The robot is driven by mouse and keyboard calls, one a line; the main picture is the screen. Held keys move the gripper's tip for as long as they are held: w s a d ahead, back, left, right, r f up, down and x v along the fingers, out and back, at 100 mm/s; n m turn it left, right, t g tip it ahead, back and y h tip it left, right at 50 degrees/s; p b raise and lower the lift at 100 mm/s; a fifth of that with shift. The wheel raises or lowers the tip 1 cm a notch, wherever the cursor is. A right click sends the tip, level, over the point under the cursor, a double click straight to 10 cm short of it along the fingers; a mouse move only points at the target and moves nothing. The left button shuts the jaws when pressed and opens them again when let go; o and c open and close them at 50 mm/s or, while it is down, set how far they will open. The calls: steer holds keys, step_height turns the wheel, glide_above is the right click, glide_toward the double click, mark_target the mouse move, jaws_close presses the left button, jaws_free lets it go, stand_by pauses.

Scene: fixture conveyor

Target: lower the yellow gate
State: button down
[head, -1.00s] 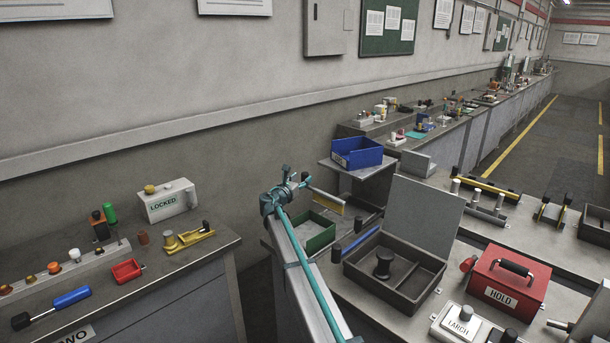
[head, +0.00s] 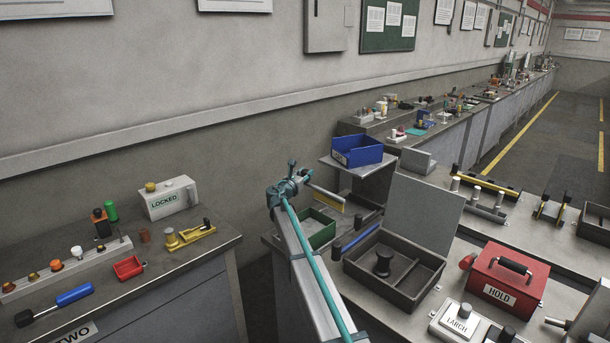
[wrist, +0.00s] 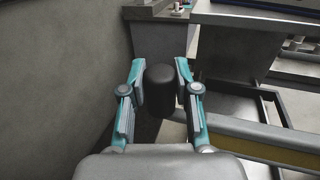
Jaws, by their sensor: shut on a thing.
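The yellow gate (head: 328,197) is a grey bar with a yellow face, in the middle of the head view beside the green bin. In the wrist view the gate (wrist: 265,150) runs from beside the fingers to the lower right. My gripper (head: 299,178) is at the bar's upper left end. In the wrist view my gripper (wrist: 160,88) has its teal and grey fingers on either side of a dark round handle (wrist: 160,92) and is shut on it. The join between handle and bar is partly hidden.
A green bin (head: 318,230) lies just below the gate, and a blue bin (head: 357,151) stands on a shelf behind it. An open dark box (head: 405,300) and a red HOLD box (head: 508,277) are to the right. The wall is close on the left.

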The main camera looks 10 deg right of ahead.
step_height(320, 180, down, 10)
steer(key=b, duration=0.6)
steer(key=shift+f, duration=0.2)
steer(key=shift+s, duration=0.1)
steer(key=c, duration=0.8)
jaws_free()
steer(key=shift+f, duration=0.1)
steer(key=v, duration=1.2)
